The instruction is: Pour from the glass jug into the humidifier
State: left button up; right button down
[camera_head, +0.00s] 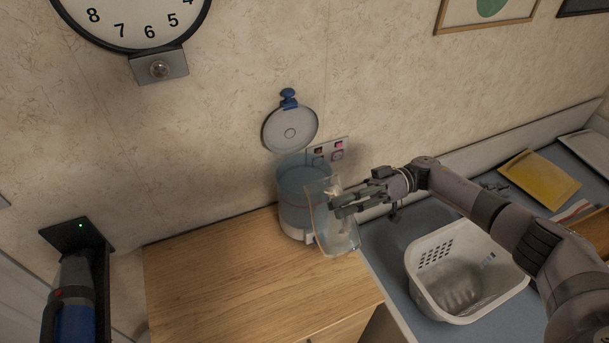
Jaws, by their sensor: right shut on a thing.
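The humidifier (291,206) stands on the wooden cabinet top against the wall. It has a bluish see-through tank and a pale base, and a round grey lid (290,131) with a blue knob stands up behind it, off the tank's top. The glass jug (338,240) is clear and hard to make out. It is in front of and to the right of the humidifier, overlapping it in the picture, and looks slightly tilted. My right gripper (338,206) is shut on the glass jug from the right. Whether the jug touches the humidifier cannot be told. My left gripper is not in view.
A white basket (463,275) sits on the blue-grey counter (395,270) to the right, below my right arm. A yellow tray (540,179) lies farther right. The wooden cabinet top (225,275) is clear on the left. A wall outlet panel (328,151) is behind the humidifier.

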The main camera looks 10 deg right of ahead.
aim_at(349, 246)
jog(key=shift+s+d+f+n, duration=0.1)
jog(key=shift+s+f+n, duration=0.4)
jog(key=shift+s+n, duration=0.1)
jog(key=s+f+n+b, duration=0.1)
jog(key=f+n+b, duration=0.1)
jog(key=f+b, duration=0.1)
jog(key=s+f+n+b, duration=0.1)
jog(key=f+n+b, duration=0.2)
jog(key=b, duration=0.2)
jog(key=s+f+n+b, duration=0.1)
jog(key=f+n+b, duration=0.1)
jog(key=f+b, duration=0.1)
jog(key=shift+d+f+n+b, duration=0.3)
jog(key=shift+f+b, duration=0.1)
jog(key=shift+f, duration=0.1)
jog(key=shift+r, duration=0.15)
notch_tip(349, 246, up, 5)
jog(key=p, duration=0.4)
jog(key=shift+s+a+f+n+b, duration=0.2)
jog(key=shift+f+n+b, duration=0.3)
jog(key=shift+b, duration=0.45)
jog(key=shift+d+f+b, duration=0.1)
jog(key=shift+f+b, duration=0.25)
jog(key=shift+b, duration=0.25)
jog(key=shift+s+d, duration=0.1)
jog(key=shift+d, duration=0.1)
